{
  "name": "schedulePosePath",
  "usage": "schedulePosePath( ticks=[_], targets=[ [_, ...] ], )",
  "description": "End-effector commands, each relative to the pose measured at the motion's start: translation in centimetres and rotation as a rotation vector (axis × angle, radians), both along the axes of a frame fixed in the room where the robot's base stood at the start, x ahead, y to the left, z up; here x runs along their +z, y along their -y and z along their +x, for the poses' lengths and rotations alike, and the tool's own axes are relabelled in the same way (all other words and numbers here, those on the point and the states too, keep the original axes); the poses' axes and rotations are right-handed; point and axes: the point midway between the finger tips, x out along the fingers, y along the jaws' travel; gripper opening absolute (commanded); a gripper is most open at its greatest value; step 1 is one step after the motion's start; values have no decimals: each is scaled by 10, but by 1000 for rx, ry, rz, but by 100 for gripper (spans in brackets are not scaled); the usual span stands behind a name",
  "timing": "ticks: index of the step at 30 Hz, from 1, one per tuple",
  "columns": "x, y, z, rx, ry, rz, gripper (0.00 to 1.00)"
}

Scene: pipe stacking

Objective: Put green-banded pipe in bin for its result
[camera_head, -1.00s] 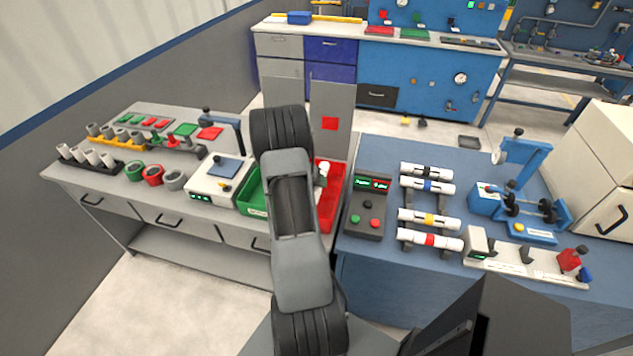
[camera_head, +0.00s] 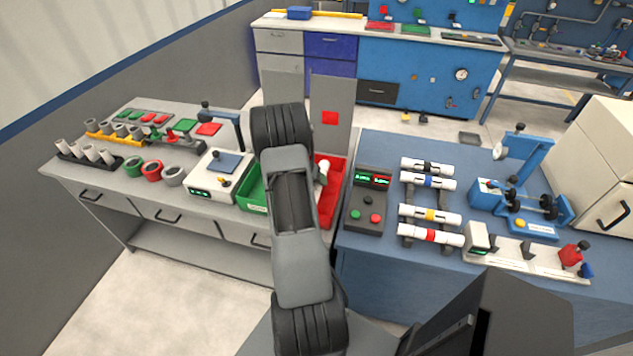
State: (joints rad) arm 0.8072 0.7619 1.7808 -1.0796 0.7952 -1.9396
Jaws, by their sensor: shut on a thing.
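My arm stands in the middle of the head view and hides my gripper. I see no green band on any pipe. A white cylindrical end (camera_head: 322,168) shows just right of my arm, over or in the red bin (camera_head: 340,190); I cannot tell whether it is a pipe or whether it is held. The green bin (camera_head: 250,196) shows left of my arm, partly covered by it. The rack (camera_head: 408,198) on the blue bench holds pipes with black, blue, yellow and red bands, with a wider gap between the blue-banded and yellow-banded ones.
A button console (camera_head: 369,199) stands right of the red bin. A blue gauge fixture (camera_head: 520,180) and a long white fixture (camera_head: 520,262) lie right of the rack. Two upright grey panels rise behind the bins.

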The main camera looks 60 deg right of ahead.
Motion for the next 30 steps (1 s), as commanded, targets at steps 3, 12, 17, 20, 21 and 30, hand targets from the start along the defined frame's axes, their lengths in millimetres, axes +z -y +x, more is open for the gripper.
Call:
schedulePosePath(
  ticks=[3, 12, 17, 20, 21, 30],
  targets=[
    [0, 0, 0, 0, 0, 0, 12],
    [-1, 0, 0, 1, 0, -1, 46],
    [-1, 0, 0, 0, 0, 0, 62],
    [-1, 0, 0, 0, 0, 0, 71],
    [-1, 0, 0, 0, 0, 0, 71],
    [4, -3, 3, 1, 1, -2, 71]
  ],
)
